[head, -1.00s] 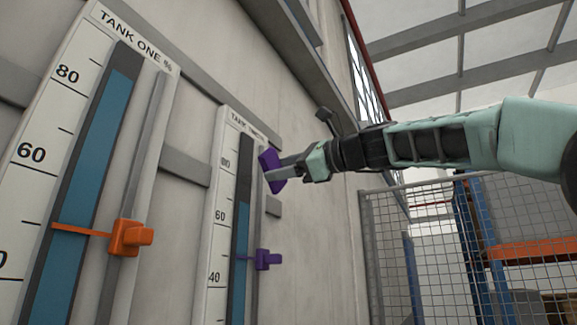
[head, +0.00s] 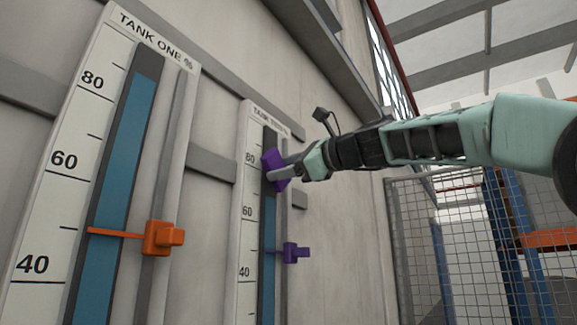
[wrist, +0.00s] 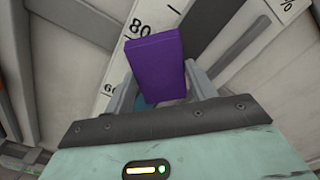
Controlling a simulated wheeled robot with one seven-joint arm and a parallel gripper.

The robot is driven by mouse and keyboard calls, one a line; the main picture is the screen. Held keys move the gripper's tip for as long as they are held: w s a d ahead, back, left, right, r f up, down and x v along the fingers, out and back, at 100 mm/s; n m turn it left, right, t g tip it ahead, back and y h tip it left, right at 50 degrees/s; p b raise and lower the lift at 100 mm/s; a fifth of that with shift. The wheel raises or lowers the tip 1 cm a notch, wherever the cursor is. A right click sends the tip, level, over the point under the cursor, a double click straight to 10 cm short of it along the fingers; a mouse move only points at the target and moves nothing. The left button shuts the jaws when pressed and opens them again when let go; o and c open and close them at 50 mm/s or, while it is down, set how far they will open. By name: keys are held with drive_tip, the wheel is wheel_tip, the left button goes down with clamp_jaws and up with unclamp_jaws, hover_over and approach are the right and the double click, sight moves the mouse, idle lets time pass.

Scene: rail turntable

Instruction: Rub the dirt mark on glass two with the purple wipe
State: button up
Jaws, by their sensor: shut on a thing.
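My gripper (head: 279,172) is shut on the purple wipe (head: 273,165), a thick purple block. In the head view the wipe is at the upper part of the second gauge (head: 250,190), over its dark glass strip near the 80 mark. I cannot tell if it touches the glass. In the wrist view the wipe (wrist: 157,66) sits between the two fingers (wrist: 160,88) and covers part of the strip by the 80. The second gauge has a purple pointer (head: 292,252) below my gripper. No dirt mark can be made out.
The tank one gauge (head: 45,235), with an orange pointer (head: 160,239), is on the wall to the left. Grey rails (head: 213,166) cross the wall. A wire mesh fence (head: 440,250) stands at the right, with open air before the wall.

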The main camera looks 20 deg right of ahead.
drive_tip(key=shift+p+x, duration=0.5)
drive_tip(key=shift+x, duration=0.7)
idle(0.6)
drive_tip(key=shift+w+d, duration=0.1)
drive_tip(key=shift+w+d+p, duration=0.2)
drive_tip(key=shift+w+d, duration=0.35)
drive_tip(key=shift+d, duration=0.25)
drive_tip(key=shift+w+d+p, duration=0.15)
drive_tip(key=shift+w+d, duration=0.4)
drive_tip(key=shift+d, duration=0.2)
drive_tip(key=shift+a, duration=0.15)
drive_tip(key=shift+s+a, duration=0.55)
drive_tip(key=shift+a, duration=0.25)
drive_tip(key=shift+s+a, duration=0.55)
drive_tip(key=shift+a, duration=0.3)
